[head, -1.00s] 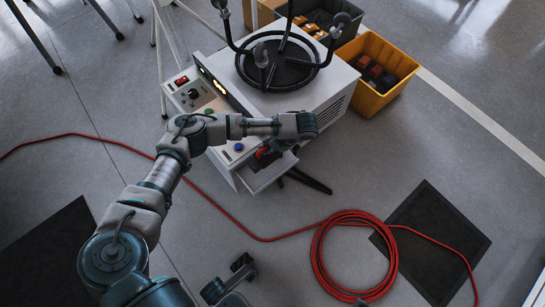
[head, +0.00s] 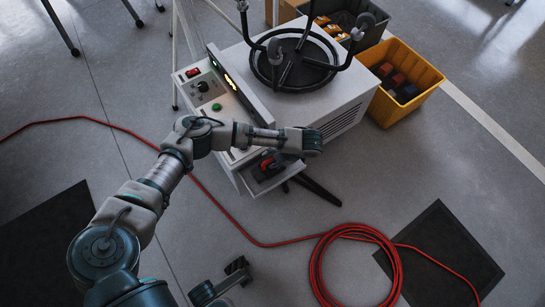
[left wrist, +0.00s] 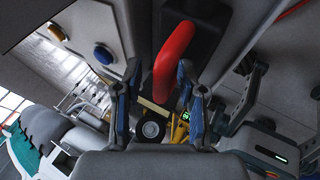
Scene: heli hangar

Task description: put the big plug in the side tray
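The big plug, a dark block with a red handle (head: 267,164), is at the side tray (head: 252,185), a small open tray on the side of the white machine. It appears to sit inside the tray. In the left wrist view the red curved handle (left wrist: 174,55) shows between the fingers of my left gripper (left wrist: 157,63). The fingers are apart, with a gap to the left of the handle; contact on the right cannot be told. In the head view my left wrist hides these fingers. My right gripper (head: 237,266) seems to show at the bottom, its fingers unclear.
The white machine (head: 345,88) has a control panel (head: 205,88) and a black ring stand on top. A yellow bin (head: 428,82) with several blocks stands behind right. A red cable coil (head: 318,265) and dark mats (head: 440,250) lie on the floor.

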